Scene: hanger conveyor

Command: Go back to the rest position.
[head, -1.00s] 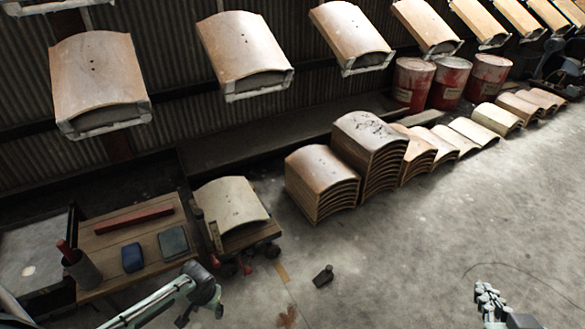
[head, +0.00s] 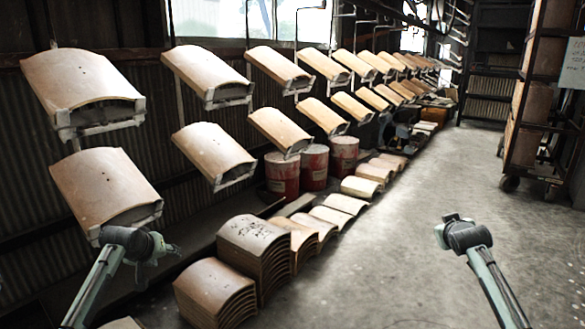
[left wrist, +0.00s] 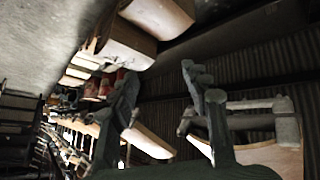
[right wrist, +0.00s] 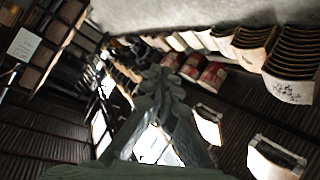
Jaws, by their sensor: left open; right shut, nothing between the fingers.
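My left gripper (head: 160,250) is in the lower left of the head view, in front of the lower hanging curved tile (head: 103,192). In the left wrist view its two fingers (left wrist: 158,100) stand wide apart with nothing between them. My right arm reaches in at the lower right of the head view, over bare floor, and its gripper is mostly hidden behind the wrist there. In the right wrist view the right gripper's fingertips (right wrist: 160,80) meet with nothing between them.
Two rows of curved tiles hang on the conveyor along the left wall. Stacked tiles (head: 210,290) and red drums (head: 282,175) stand below. A tall rack (head: 535,125) stands at the far right. The middle floor (head: 390,240) is clear.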

